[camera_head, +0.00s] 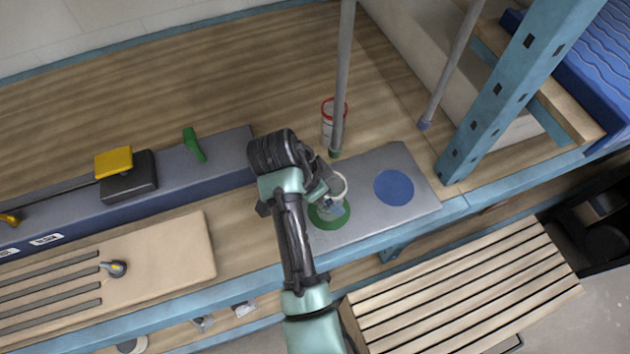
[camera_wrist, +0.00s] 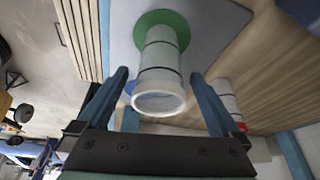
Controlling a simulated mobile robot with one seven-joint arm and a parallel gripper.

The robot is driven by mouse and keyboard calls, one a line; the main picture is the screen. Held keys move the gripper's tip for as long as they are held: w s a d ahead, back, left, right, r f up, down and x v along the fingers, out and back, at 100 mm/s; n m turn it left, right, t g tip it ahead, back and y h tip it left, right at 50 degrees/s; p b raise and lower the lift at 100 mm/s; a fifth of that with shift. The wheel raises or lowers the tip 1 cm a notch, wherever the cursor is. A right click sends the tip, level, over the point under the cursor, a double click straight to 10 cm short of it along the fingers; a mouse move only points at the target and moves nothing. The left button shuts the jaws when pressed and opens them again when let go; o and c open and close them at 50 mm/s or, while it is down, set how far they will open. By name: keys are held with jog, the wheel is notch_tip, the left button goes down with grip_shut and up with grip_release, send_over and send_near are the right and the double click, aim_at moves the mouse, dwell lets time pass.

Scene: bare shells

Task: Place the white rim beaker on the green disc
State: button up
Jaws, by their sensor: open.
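The white rim beaker (camera_wrist: 160,65) stands upright with its base on the green disc (camera_wrist: 178,19) in the wrist view. In the head view the beaker (camera_head: 340,184) is partly covered by my gripper, and the green disc (camera_head: 326,220) shows around its base. My gripper (camera_wrist: 159,76) is open, with one finger on each side of the beaker. Gaps show between the fingers and the beaker's wall. In the head view my gripper (camera_head: 326,195) is over the grey plate beside the beaker.
A red-rimmed beaker (camera_head: 328,119) stands behind, close to a grey upright rod (camera_head: 343,75). A blue disc (camera_head: 394,187) lies bare on the right of the grey plate (camera_head: 425,200). A blue shelf post (camera_head: 515,90) rises at right. A grey rail (camera_head: 210,178) lies left.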

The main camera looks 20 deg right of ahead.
jog(key=b+v, duration=0.1)
jog(key=v, duration=0.6)
jog(key=shift+r, duration=0.35)
jog(key=shift+a, duration=0.1)
